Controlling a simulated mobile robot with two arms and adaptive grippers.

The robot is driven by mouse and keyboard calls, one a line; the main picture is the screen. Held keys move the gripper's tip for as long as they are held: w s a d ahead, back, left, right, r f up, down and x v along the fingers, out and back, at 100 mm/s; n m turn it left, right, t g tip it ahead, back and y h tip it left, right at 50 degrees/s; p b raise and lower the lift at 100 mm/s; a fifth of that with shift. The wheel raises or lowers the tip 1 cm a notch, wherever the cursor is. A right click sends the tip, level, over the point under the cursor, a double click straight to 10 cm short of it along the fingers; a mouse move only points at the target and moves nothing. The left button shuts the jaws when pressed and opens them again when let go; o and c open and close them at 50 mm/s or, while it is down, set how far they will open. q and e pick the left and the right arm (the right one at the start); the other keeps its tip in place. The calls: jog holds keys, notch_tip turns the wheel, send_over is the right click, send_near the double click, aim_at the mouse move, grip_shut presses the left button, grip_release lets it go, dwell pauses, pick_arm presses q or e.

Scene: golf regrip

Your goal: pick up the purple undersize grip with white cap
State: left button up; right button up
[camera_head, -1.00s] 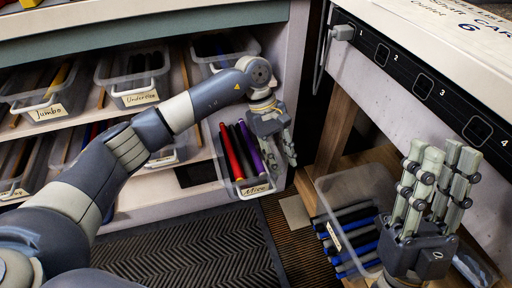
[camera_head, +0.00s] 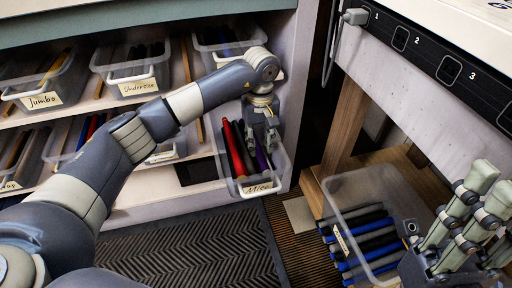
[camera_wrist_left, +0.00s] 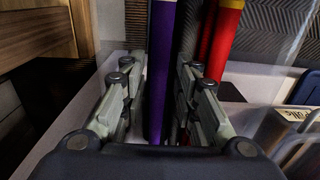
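The purple grip (camera_wrist_left: 158,70) stands between the two fingers of my left gripper (camera_wrist_left: 156,64) in the left wrist view, nearer the left finger, with a gap on its right. In the head view this gripper (camera_head: 260,150) points down into the bin labelled like "Mixed" (camera_head: 262,188), and only a sliver of purple shows beside its fingers. The fingers are open. I cannot make out a white cap. My right gripper (camera_head: 486,190) is open and empty at the lower right, fingers pointing up.
Red grips (camera_head: 233,150) and a black grip (camera_wrist_left: 188,35) share the bin, close to the right finger in the wrist view. Shelf bins labelled Jumbo (camera_head: 45,90) and Undersize (camera_head: 135,80) stand left. A clear bin (camera_head: 345,190) holds blue and black grips.

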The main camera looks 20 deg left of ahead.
aim_at(260, 151)
pick_arm(q)
notch_tip(260, 151, down, 2)
jog(key=shift+f, duration=0.1)
jog(key=shift+f+b, duration=0.3)
jog(key=shift+f, duration=0.1)
jog(key=shift+r, duration=0.1)
jog(key=shift+c, duration=0.6)
grip_shut()
notch_tip(260, 151, up, 10)
jog(key=p, duration=0.3)
jog(key=shift+p, duration=0.4)
